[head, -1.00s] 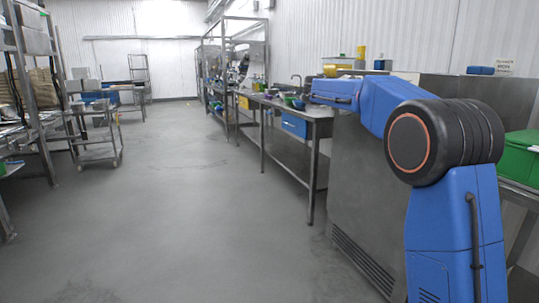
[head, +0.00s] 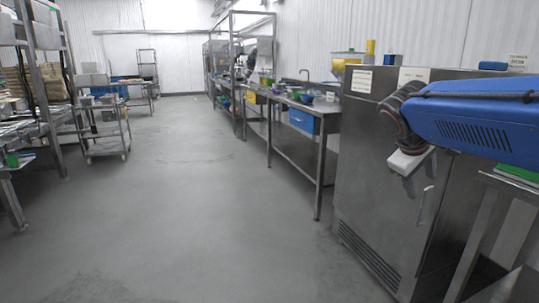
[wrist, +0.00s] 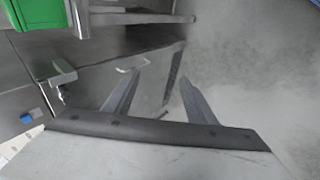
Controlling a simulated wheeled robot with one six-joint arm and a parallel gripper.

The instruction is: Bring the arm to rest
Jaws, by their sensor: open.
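My gripper (head: 411,177) hangs in front of the steel cabinet (head: 385,215) at the right of the head view, at the end of my blue arm. It points down and holds nothing that I can see. In the wrist view my gripper (wrist: 160,90) has its two grey fingers spread apart, with only the cabinet and the grey floor (wrist: 235,60) beyond them. I cannot tell how much room there is between the fingers and the cabinet front.
A steel counter (head: 330,108) with bowls and a blue drawer (head: 303,121) stands beyond the cabinet. A green box (wrist: 30,25) shows at the wrist view's upper left. A trolley (head: 105,150) and shelves stand at the left. The floor between is clear.

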